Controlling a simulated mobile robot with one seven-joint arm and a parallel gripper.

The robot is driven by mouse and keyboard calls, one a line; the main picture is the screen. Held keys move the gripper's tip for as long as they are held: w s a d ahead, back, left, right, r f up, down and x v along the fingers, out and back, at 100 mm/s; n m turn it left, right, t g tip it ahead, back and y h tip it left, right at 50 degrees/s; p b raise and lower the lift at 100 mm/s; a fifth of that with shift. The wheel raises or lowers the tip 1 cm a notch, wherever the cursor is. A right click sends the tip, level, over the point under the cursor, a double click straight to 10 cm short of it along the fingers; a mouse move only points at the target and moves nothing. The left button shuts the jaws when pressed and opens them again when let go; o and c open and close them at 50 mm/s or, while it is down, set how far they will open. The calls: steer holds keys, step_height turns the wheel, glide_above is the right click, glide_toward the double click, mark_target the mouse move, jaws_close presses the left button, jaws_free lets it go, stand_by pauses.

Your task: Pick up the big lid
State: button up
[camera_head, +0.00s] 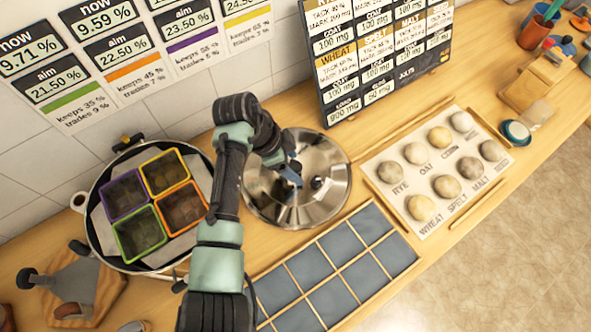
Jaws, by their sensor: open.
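The big lid (325,205) is a round, shiny steel disc lying on the wooden counter, in the middle of the camera_head view. It has a small dark knob (317,183) near its middle. My gripper (294,178) is over the lid, just left of the knob, pointing down and to the right. It is open, and nothing shows between its fingers. I cannot tell how high the fingertips are above the lid.
A large pan (88,225) with several coloured square cups stands left of my arm. A tray with grey-blue squares (333,258) lies in front of the lid. A board with dough balls (408,205) lies right. A dark sign (385,60) stands behind.

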jaws_close()
stand_by(0.4)
stand_by(1.0)
